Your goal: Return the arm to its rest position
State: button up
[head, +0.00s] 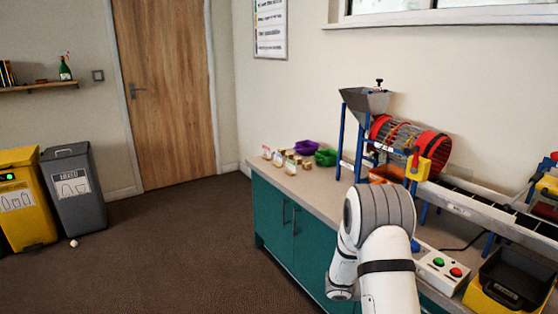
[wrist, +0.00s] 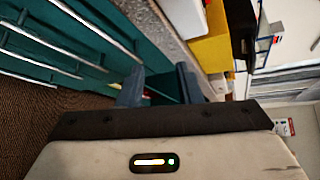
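My white arm (head: 388,262) with its grey joint covers stands in front of the teal counter in the head view. In the wrist view my gripper (wrist: 160,88) shows two dark blue-grey fingers set apart.
The counter (head: 320,193) carries a sorting machine (head: 408,135), a button box (head: 440,270) and a yellow crate with a black tray (head: 515,275). Small cartons and purple and green bowls (head: 325,157) stand at its far end. Yellow and grey bins (head: 75,190) stand left.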

jog(key=s+a+r+m+g+y+p, duration=0.1)
jog(key=s+a+r+m+y+p, duration=0.25)
jog(key=s+r+m, duration=0.5)
jog(key=s+a+r+m+g+y+p, duration=0.1)
jog(key=s+a+r+m+y+p, duration=0.3)
jog(key=r+m, duration=0.6)
jog(key=s+a+r+m+t+y+p, duration=0.4)
jog(key=s+a+r+m+y, duration=0.3)
jog(key=s+a+r+m, duration=0.3)
jog(key=a+r+m+p, duration=0.1)
jog(key=a+r+m, duration=0.2)
jog(key=a, duration=0.1)
jog(key=shift+s+a+r+t, duration=0.3)
jog(key=shift+s+a+t, duration=0.05)
jog(key=shift+t, duration=0.05)
jog(key=shift+m, duration=0.25)
